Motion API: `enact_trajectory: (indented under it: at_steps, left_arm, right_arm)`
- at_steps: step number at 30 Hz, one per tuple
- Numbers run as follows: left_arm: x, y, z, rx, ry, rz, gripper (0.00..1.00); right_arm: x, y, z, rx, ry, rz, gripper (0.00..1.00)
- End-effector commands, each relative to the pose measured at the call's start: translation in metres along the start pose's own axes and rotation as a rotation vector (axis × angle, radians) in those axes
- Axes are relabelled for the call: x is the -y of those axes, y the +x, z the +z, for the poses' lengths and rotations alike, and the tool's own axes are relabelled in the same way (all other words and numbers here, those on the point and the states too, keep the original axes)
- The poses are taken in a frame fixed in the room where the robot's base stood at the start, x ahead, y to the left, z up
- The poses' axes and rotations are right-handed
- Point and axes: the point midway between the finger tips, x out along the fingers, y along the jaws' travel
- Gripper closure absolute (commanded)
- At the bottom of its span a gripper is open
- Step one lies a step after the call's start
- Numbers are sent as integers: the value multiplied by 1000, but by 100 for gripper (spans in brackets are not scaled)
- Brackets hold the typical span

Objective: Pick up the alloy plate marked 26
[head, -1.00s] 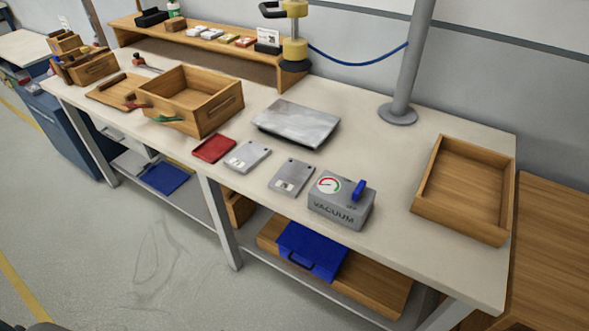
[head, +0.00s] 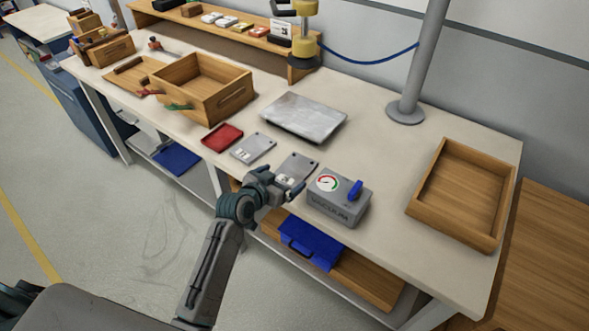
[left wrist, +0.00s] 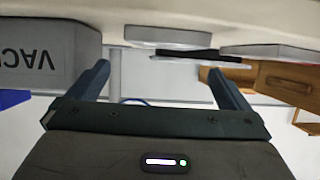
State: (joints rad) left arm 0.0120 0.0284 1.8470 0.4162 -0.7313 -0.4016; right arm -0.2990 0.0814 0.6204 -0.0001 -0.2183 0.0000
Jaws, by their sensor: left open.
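Two small grey metal plates lie flat near the table's front edge; their marks are too small to read. The left plate (head: 253,148) is beside a red plate (head: 222,137). The right plate (head: 298,166) is next to the vacuum box and is partly hidden by my left gripper (head: 290,187). That gripper is open and empty at the table's front edge, close to the right plate's near side. In the left wrist view, the open fingers (left wrist: 160,75) point towards a plate edge (left wrist: 168,35), with nothing between them. My right gripper is out of view.
The grey vacuum box (head: 338,200) stands just right of my gripper; it also shows in the left wrist view (left wrist: 45,55). A large grey slab (head: 303,117) lies behind the plates. An open wooden tray (head: 418,207) is at right, a wooden box (head: 215,97) at left.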

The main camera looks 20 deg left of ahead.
Motion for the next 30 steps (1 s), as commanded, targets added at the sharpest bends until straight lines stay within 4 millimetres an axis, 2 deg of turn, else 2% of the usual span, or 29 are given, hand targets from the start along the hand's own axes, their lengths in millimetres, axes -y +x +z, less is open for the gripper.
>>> enact_trajectory:
  at_steps: [3, 10, 19, 29, 30]
  left_arm:
    - [0, 13, -1, 0, -1, 1, 0]
    - [2, 28, 0, 2, -1, 0, 0]
    - [6, 64, 4, 2, 0, 0, 0]
    - [5, 70, 6, 1, 0, 0, 0]
    - [5, 70, 6, 1, 0, 0, 8]
  right_arm:
    - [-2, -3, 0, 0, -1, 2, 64]
    - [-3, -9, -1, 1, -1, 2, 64]
    - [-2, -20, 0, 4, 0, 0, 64]
    - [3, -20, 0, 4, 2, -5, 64]
    - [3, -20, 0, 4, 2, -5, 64]
